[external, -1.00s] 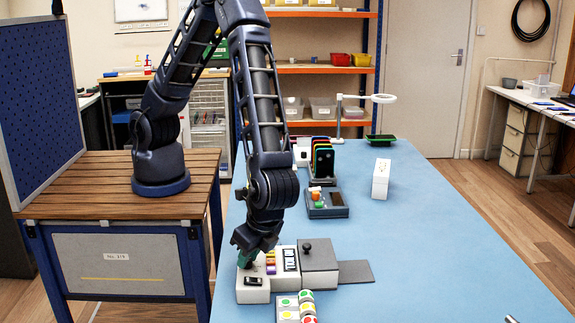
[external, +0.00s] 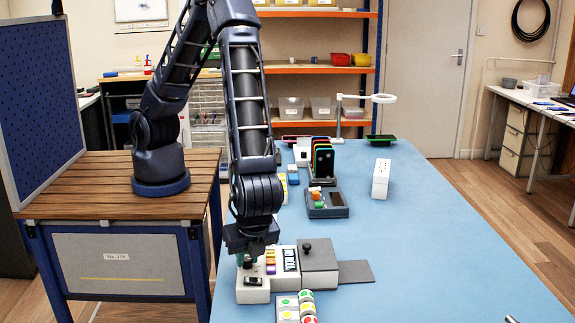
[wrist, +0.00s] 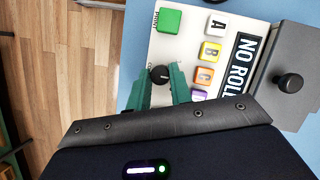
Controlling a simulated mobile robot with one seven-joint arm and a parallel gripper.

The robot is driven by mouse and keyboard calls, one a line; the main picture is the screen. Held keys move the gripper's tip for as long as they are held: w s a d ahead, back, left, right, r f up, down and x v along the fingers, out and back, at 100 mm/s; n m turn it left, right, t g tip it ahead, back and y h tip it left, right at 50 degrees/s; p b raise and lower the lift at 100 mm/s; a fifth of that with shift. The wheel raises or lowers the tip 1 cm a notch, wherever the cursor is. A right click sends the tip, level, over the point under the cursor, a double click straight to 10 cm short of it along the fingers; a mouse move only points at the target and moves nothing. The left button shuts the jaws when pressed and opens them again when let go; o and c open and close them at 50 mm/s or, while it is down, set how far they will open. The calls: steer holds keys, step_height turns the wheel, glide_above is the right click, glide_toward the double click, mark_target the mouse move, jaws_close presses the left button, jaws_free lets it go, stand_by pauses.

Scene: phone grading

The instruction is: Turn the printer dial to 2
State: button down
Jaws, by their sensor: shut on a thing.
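The printer (wrist: 214,58) is a pale box on the blue table, with a green PRINT button (wrist: 169,20), lettered buttons A, B and C, and a display reading "NO ROLL". Its black round dial (wrist: 159,74) sits left of the lettered buttons. My gripper (wrist: 160,82) points down over the printer, its green fingers on either side of the dial and shut on it. The external view also shows my gripper (external: 246,258) at the printer's left part. I cannot read the dial's setting or any numbers around it.
A grey box with a black knob (external: 307,246) adjoins the printer on the right, with a dark flat plate (external: 355,272) beyond it. Round colored stickers (external: 307,308) lie in front. The table's right side is mostly clear.

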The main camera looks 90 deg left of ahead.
steer(key=c, duration=1.3)
jaws_free()
steer(key=v, duration=1)
steer(key=shift+w+d+r, duration=0.1)
steer(key=shift+r, duration=0.3)
